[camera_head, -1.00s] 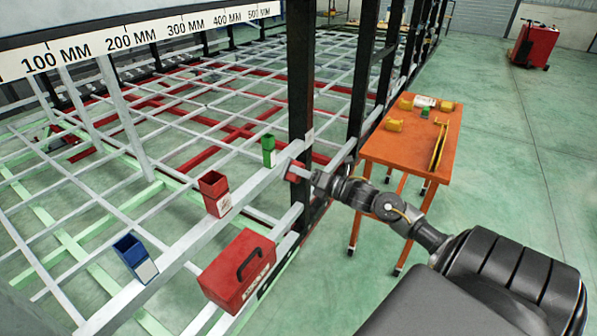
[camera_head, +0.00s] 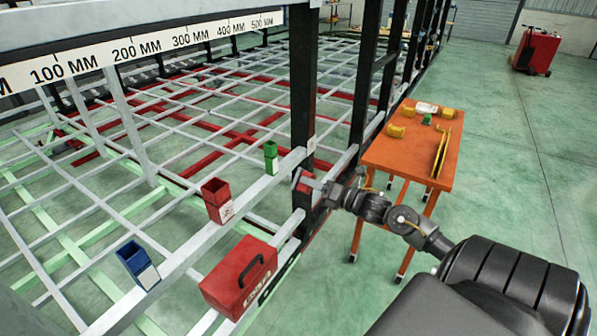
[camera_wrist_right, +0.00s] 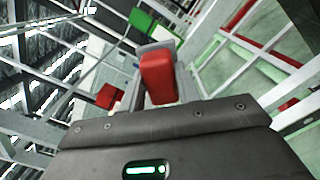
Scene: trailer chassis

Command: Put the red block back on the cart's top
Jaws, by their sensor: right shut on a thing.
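The red block (camera_head: 303,182) is in my right gripper (camera_head: 312,185), beside a black upright post of the chassis. In the right wrist view the red block (camera_wrist_right: 157,78) sits between the grey fingers, which are shut on it. The orange wheeled cart (camera_head: 385,153) stands to the right of the gripper, and my right forearm passes in front of its near side. The block is off to the left of the cart's top and apart from it. My left gripper is not in view.
Yellow parts (camera_head: 396,131), a green block (camera_head: 427,119) and a white item lie on the cart; its near middle is bare. Red (camera_head: 217,205), green (camera_head: 271,160) and blue (camera_head: 134,260) bins and a red toolbox (camera_head: 238,280) line the chassis rail. A red cabinet (camera_head: 537,52) stands far back.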

